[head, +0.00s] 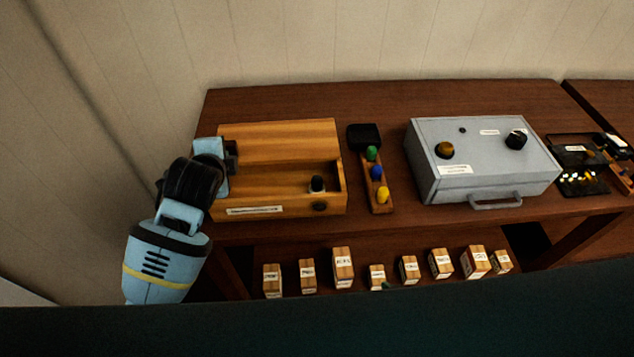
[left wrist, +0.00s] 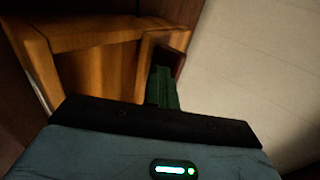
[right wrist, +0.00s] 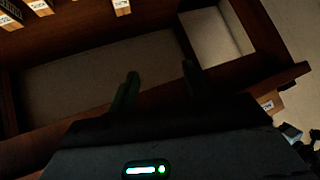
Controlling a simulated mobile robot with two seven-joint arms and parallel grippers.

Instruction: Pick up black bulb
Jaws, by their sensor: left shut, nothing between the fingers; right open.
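The black bulb (head: 317,184) sits inside the right part of the open wooden box (head: 270,140), near its front wall. My left arm comes in from the left in the head view, with its gripper (head: 232,157) at the box's left edge, well left of the bulb. In the left wrist view the left gripper (left wrist: 163,82) is shut and empty beside the wooden wall; the bulb does not show there. My right gripper (right wrist: 160,80) is open and empty in the right wrist view, over the lower part of the furniture; the bulb does not show there either.
A rack (head: 378,190) holds green, blue and yellow bulbs right of the box. A grey metal case (head: 480,165) with knobs and a handle stands further right. Several small labelled blocks (head: 343,265) stand on the lower shelf. A wall (head: 350,40) closes off the back.

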